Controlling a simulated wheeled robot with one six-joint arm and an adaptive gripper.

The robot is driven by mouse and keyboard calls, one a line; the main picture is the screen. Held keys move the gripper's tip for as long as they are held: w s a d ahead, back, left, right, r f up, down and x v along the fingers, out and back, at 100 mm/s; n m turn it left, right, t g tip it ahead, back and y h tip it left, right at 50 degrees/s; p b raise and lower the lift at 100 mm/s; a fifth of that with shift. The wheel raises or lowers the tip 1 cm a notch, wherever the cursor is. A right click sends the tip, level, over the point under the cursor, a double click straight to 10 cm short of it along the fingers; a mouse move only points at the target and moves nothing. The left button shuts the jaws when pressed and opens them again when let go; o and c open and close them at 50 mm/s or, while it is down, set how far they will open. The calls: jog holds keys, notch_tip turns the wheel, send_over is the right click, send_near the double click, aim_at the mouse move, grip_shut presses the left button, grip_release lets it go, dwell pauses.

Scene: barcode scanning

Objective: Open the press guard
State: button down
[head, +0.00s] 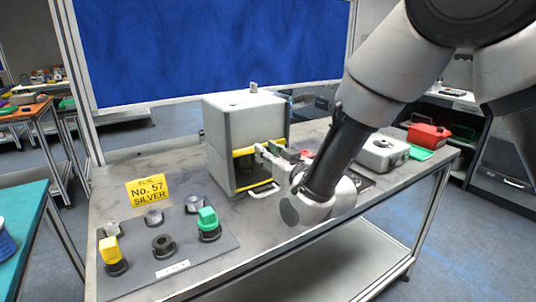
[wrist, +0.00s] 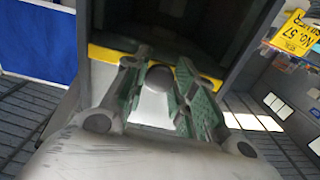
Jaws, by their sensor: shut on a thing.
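The press (head: 223,130) is a pale grey box on the table, with an open, dark front. The press guard shows as a yellow-edged bar (head: 244,152) across the upper part of that front. A second yellow strip and a pale handle (head: 263,190) are at the bottom of the opening. My gripper (head: 277,153) is at the right end of the upper bar. In the wrist view, my gripper's green-padded fingers (wrist: 172,78) meet the yellow guard edge (wrist: 112,55) and are shut on the guard; the exact contact is partly hidden.
Left of the press is a grey panel (head: 190,244) with several knobs, including a yellow and a green one. A yellow sign (head: 148,190) reads "No. 57 SILVER". A grey device (head: 383,153) and a red case (head: 428,134) are at the right, beyond my arm.

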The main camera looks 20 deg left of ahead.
notch_tip(320, 180, up, 11)
jog(key=shift+f, duration=0.1)
jog(key=c, duration=1.1)
grip_release()
jog(key=shift+c, duration=0.2)
jog(key=v, duration=1.2)
